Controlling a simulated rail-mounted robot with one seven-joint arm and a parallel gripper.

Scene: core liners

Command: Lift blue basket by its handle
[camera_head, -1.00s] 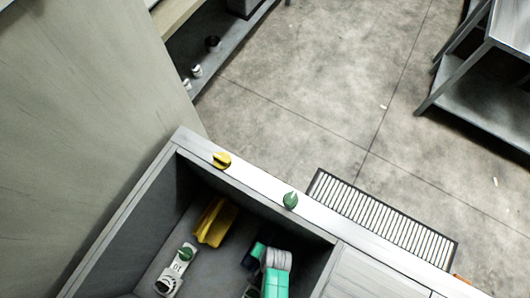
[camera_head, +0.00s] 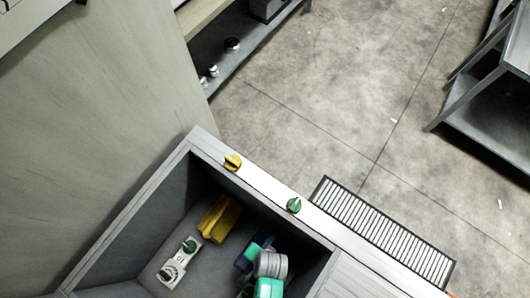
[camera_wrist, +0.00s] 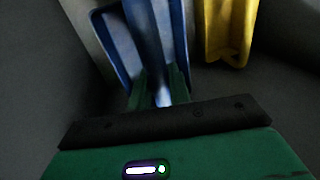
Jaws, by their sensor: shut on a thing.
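The blue basket (camera_head: 243,263) is in the grey bin, to the right of the yellow basket and partly hidden by my arm in the head view. My gripper (camera_head: 256,250) is over it, pointing down into the bin. In the wrist view the blue basket (camera_wrist: 118,45) is directly ahead, with its blue handle bar (camera_wrist: 155,45) running into my gripper (camera_wrist: 160,92). The green fingers are shut on the handle, one on each side. I cannot tell whether the basket is clear of the bin floor.
The yellow basket (camera_head: 217,220) is close by, and also shows in the wrist view (camera_wrist: 230,35). A white switch unit with a green knob (camera_head: 176,264) lies in the bin (camera_head: 262,212). Yellow (camera_head: 233,162) and green (camera_head: 294,205) knobs sit on the bin's rim.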

